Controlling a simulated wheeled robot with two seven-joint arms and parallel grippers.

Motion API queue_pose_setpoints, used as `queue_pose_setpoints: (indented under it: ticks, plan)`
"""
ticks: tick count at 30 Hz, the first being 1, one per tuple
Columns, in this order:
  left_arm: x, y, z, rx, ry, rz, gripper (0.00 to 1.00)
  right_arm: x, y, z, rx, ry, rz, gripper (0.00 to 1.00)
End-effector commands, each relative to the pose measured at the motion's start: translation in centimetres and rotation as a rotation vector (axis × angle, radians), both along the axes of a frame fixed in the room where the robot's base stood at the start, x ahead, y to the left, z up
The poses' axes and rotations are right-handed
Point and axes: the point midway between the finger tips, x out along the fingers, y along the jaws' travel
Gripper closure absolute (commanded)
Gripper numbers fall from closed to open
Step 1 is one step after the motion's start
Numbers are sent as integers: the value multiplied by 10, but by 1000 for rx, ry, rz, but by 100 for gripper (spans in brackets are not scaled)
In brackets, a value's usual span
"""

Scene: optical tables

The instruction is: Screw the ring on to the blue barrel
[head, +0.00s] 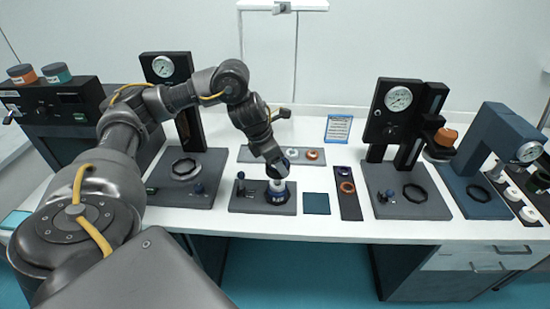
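The blue barrel (277,196) stands upright in a dark fixture plate (250,205) at the middle of the bench. A pale section shows above its blue lower part. My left gripper (276,174) points down over the top of the barrel and hides it. I cannot make out its fingers or whether a ring is between them. A copper-coloured ring (312,154) and a pale ring (291,153) lie on a grey strip behind. A purple ring (343,171) and an orange ring (347,187) lie on a dark strip to the right. My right gripper is not in view.
Gauge stands rise at left (163,68) and right (399,99). A blue press (490,130) stands far right. A small teal mat (316,203) lies right of the fixture. A dark box (50,105) stands at the left. Bare white bench shows along the front edge.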

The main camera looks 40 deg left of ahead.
Motion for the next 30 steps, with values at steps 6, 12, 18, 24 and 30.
queue_pose_setpoints:
  ticks: [6, 12, 18, 24, 30]
  plan:
    - [2, 7, 5, 0, -1, -82, 57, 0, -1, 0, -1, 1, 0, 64]
    - [2, 7, 3, 1, -1, -85, 57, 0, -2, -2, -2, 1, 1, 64]
    - [2, 7, -8, 1, -1, -84, 57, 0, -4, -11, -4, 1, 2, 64]
    - [2, 7, -25, 1, -1, -84, 57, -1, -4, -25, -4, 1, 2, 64]
    - [2, 7, -38, 1, -1, -83, 57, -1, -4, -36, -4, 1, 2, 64]
